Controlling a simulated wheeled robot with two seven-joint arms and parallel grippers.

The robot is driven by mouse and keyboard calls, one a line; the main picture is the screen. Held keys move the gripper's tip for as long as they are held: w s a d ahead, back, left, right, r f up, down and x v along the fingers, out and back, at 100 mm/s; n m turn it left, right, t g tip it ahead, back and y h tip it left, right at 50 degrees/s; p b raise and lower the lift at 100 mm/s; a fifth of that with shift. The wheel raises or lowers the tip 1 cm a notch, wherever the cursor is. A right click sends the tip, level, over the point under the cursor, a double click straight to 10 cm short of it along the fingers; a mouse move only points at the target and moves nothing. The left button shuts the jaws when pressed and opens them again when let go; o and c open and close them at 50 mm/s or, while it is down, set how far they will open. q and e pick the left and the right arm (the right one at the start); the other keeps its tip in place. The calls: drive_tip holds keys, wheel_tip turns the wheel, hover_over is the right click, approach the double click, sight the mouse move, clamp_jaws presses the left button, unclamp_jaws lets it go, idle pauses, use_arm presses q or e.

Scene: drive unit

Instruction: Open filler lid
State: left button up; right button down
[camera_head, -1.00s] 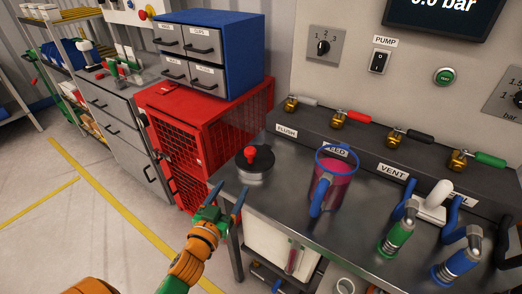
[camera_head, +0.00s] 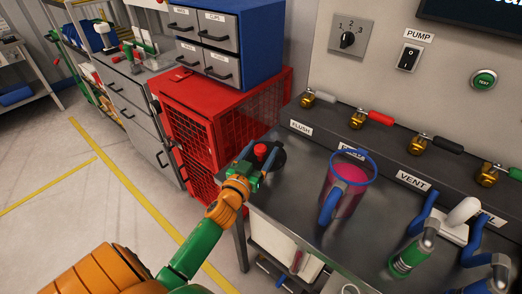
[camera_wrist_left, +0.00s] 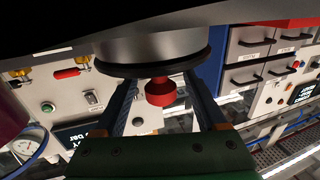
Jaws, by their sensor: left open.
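The filler lid (camera_head: 278,158) is a black round cap with a red knob (camera_head: 260,150) on top, at the left end of the grey metal bench. In the left wrist view, which is turned over, the black lid (camera_wrist_left: 150,68) sits on its metal neck (camera_wrist_left: 150,46) and the red knob (camera_wrist_left: 160,94) points down. My left gripper (camera_head: 258,166) is at the lid and partly hides it. In the left wrist view the open left gripper (camera_wrist_left: 161,84) has one finger on each side of the knob, with gaps visible. My right gripper is not in view.
A jug of pink liquid with a blue rim (camera_head: 346,190) stands right of the lid. Brass valves with coloured handles (camera_head: 373,117) line the ledge behind. A red mesh cabinet (camera_head: 205,125) is left of the bench (camera_head: 300,225). Blue-handled connectors (camera_head: 412,250) stand at the right.

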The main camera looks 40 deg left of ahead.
use_arm(q)
drive_tip(key=shift+s, duration=0.1)
clamp_jaws()
idle(1.2)
